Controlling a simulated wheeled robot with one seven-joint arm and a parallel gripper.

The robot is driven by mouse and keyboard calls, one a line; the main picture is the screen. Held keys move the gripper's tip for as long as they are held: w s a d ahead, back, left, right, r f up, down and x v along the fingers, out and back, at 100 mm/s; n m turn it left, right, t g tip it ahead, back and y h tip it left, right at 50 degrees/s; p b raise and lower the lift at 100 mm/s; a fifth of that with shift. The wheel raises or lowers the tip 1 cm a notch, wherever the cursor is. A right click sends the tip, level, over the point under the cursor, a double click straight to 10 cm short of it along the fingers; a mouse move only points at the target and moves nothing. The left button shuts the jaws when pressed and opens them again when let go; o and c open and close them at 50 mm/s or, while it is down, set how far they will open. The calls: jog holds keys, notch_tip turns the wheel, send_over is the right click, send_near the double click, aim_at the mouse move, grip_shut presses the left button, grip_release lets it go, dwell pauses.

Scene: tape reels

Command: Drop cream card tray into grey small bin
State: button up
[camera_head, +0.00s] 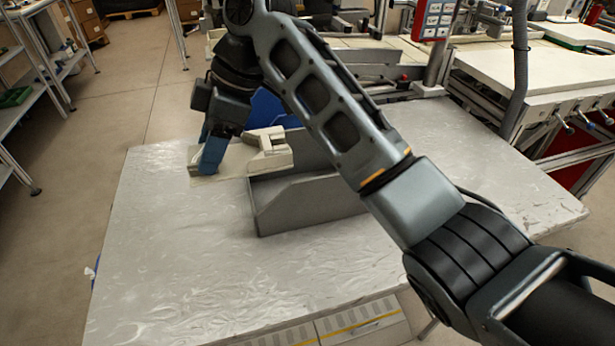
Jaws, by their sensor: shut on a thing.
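The cream card tray (234,161) is pale and low, at the left end of the grey small bin. My gripper (208,169) points down with its blue fingers at the left part of the tray and is shut on it. A blocky cream piece (268,150) shows at the right; I cannot tell whether it is part of the tray. The grey small bin (305,205) stands on the table with its low sloped front wall facing me. My forearm hides the bin's right part, and its inside is mostly hidden.
The silvery table (180,270) is clear at the left and front. A blue object (267,108) stands behind the grey bin, partly hidden by my arm. A white-topped bench (535,75) with clamps is at the right, and shelving (45,85) is at the far left.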

aim_at(285, 162)
jog(key=w+d+f, duration=0.1)
jog(key=d+f, duration=0.2)
jog(key=w+d+f+p, duration=0.1)
jog(key=d+f, duration=0.3)
jog(key=w+d+f+p, duration=0.1)
jog(key=w+d+f, duration=0.1)
jog(key=d+f, duration=0.1)
jog(key=shift+d+f, duration=0.4)
jog(key=shift+d, duration=0.15)
jog(key=shift+f, duration=0.1)
jog(key=shift+f+b, duration=0.4)
jog(key=shift+f, duration=0.2)
jog(key=o, duration=1.2)
jog(key=shift+c, duration=0.2)
jog(key=shift+r, duration=0.1)
jog(key=shift+w+r, duration=0.1)
jog(key=shift+r, duration=0.15)
jog(key=v, duration=1.2)
jog(key=shift+r+b, duration=0.25)
jog(key=shift+b, duration=0.05)
